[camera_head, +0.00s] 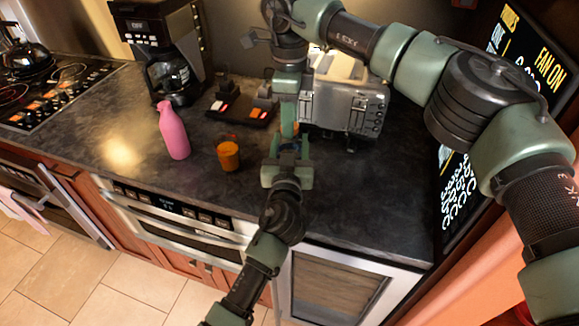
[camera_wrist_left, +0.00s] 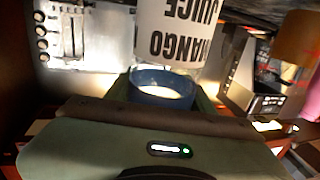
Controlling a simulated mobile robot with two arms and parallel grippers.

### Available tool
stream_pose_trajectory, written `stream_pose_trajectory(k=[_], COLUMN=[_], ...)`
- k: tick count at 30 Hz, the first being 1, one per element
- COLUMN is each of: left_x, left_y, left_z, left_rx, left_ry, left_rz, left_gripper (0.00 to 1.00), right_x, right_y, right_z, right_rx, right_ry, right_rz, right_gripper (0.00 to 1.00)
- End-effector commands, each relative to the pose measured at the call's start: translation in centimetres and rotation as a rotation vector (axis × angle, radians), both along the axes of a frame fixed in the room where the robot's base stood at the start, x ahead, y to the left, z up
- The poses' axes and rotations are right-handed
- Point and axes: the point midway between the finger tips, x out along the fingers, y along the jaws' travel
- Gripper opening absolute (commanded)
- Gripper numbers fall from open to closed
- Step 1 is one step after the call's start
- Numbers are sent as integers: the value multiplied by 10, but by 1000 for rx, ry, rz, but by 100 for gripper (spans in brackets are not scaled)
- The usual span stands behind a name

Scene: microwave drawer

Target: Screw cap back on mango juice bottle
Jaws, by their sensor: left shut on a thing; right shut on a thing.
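The white mango juice bottle (camera_wrist_left: 178,38) fills the top of the left wrist view, its lettering upside down there. The blue cap (camera_wrist_left: 162,88) is at the near end of the bottle, between the green fingers of my left gripper (camera_wrist_left: 162,98). Whether the cap is seated on the neck I cannot tell. In the head view my left gripper (camera_head: 288,152) comes up from below and meets my right gripper (camera_head: 288,122), which reaches down in front of the toaster. My right gripper is shut on the bottle, which is mostly hidden there.
A silver toaster (camera_head: 345,103) stands close behind the grippers. A pink bottle (camera_head: 173,132) and an orange jar (camera_head: 229,156) stand to the left. A coffee maker (camera_head: 165,50) and a stove (camera_head: 50,90) are further left. The front-left counter (camera_head: 120,150) is clear.

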Motion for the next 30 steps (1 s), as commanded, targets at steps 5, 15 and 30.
stream_pose_trajectory(k=[5, 15, 30], left_x=[0, 0, 0], left_y=[0, 0, 0], left_z=[0, 0, 0], left_rx=[0, 0, 1], left_ry=[1, 1, 1], left_rz=[1, 1, 1], left_gripper=[0, 0, 0], right_x=[0, 0, 0], right_y=[0, 0, 1], right_z=[0, -1, -1], right_rx=[0, 0, 1], right_ry=[0, 0, -1], right_rz=[-423, -1236, -2435], right_gripper=[0, 0, 0])
